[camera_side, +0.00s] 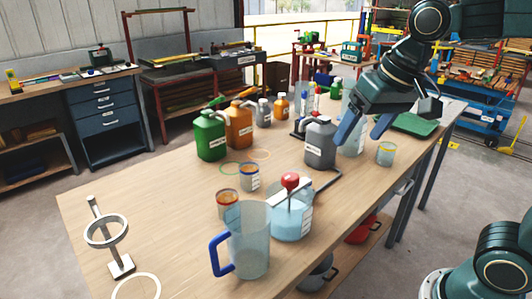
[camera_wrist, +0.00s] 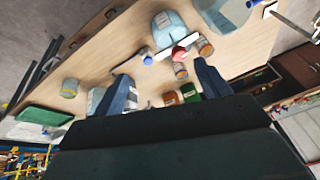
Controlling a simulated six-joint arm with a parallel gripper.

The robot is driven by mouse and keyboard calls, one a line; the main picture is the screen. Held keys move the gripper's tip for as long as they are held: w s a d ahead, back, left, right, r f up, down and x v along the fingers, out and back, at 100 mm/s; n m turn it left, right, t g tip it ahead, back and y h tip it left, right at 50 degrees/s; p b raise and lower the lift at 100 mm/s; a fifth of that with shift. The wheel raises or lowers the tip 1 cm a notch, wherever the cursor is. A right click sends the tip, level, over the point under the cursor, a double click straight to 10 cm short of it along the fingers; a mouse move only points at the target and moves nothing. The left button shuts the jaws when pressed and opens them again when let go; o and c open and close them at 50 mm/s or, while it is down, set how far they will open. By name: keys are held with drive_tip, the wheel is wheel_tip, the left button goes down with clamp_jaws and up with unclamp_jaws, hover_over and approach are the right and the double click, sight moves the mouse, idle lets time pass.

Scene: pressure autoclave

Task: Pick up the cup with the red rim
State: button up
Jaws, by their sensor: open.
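Three small cups stand upright on the wooden table. The cup with an orange-red rim (camera_side: 227,204) is left of the clear pitcher; it also shows in the wrist view (camera_wrist: 205,47). A cup with a blue-looking rim (camera_side: 249,177) stands just behind it, seen in the wrist view too (camera_wrist: 180,71). A third cup (camera_side: 386,153) with a yellowish-green rim stands at the table's right side, and at the left in the wrist view (camera_wrist: 70,88). My gripper (camera_side: 365,129) is open and empty above the table's right part, far from the red-rimmed cup. Its blue fingers show in the wrist view (camera_wrist: 166,88).
A pitcher with a blue handle (camera_side: 248,240) and a flask of blue liquid (camera_side: 292,222) by a red knob (camera_side: 290,181) crowd the cup. A grey jug (camera_side: 320,145), green jug (camera_side: 211,136) and orange jug (camera_side: 239,125) stand behind. A ring stand (camera_side: 106,232) is front left.

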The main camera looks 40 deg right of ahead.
drive_tip(key=w+a+m+g, duration=0.1)
drive_tip(key=w+a+m, duration=0.2)
drive_tip(key=w, duration=0.7)
drive_tip(key=m+g, duration=0.3)
drive_tip(key=m, duration=0.4)
hover_over(228, 206)
drive_tip(key=w+d, duration=0.2)
wheel_tip(228, 206, down, 14)
drive_tip(key=shift+w+a+f, duration=0.15)
drive_tip(key=shift+w+f, duration=0.05)
drive_tip(key=shift+f, duration=0.25)
drive_tip(key=shift+f, duration=4.3)
drive_tip(key=shift+f, duration=0.1)
drive_tip(key=shift+a+f, duration=0.1)
drive_tip(key=shift+f, duration=2.4)
